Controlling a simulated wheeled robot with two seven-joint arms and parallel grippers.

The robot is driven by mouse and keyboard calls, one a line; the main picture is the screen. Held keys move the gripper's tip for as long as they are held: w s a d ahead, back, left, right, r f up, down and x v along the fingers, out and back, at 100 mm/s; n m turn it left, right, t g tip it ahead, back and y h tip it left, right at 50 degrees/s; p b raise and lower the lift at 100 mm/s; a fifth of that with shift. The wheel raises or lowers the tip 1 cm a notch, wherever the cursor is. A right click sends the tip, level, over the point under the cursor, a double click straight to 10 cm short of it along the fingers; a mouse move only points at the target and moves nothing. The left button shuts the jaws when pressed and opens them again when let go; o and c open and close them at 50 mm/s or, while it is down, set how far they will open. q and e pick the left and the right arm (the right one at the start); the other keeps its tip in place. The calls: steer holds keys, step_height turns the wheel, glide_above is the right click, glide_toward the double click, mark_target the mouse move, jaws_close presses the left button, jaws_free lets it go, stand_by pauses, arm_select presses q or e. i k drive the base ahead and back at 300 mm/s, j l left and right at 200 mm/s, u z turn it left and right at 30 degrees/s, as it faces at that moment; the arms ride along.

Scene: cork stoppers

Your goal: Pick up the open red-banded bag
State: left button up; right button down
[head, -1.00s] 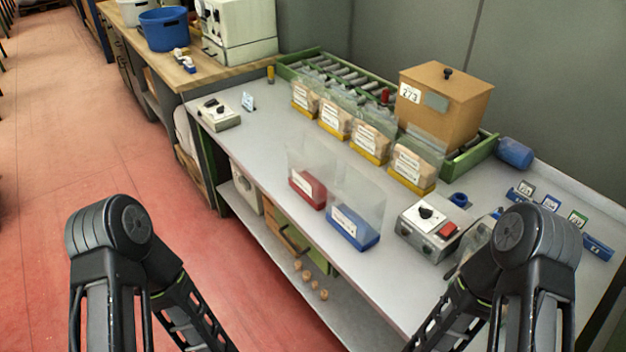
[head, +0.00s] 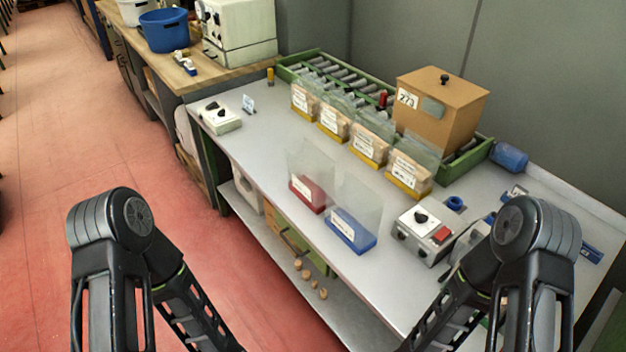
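The open red-banded bag (head: 306,192) stands upright near the front edge of the grey table. It is clear, with a red band and a white label at its base, and looks empty. A similar clear bag with a blue band (head: 351,231) stands just to its right. My two arms come in at the lower left and lower right, both well apart from the red-banded bag. Both grippers are outside the picture, below its lower edge.
Several filled bags with yellow bands (head: 367,151) stand in a row behind. A brown box (head: 441,108) sits by the green roller conveyor (head: 337,78). A grey control box (head: 422,232) stands right of the blue-banded bag. Corks (head: 308,281) lie on the lower shelf.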

mark_target(308, 171)
steer(key=i+j+z, duration=0.15)
steer(key=z, duration=1.2)
steer(key=j+z, duration=0.5)
steer(key=j, duration=0.3)
steer(key=j+z, duration=0.45)
steer(key=j, duration=0.4)
steer(key=k+j, duration=0.1)
steer(key=j, duration=0.7)
steer(key=k+l+z, duration=0.15)
steer(key=k, duration=0.2)
steer(key=i+j+u, duration=0.1)
steer(key=i, duration=0.2)
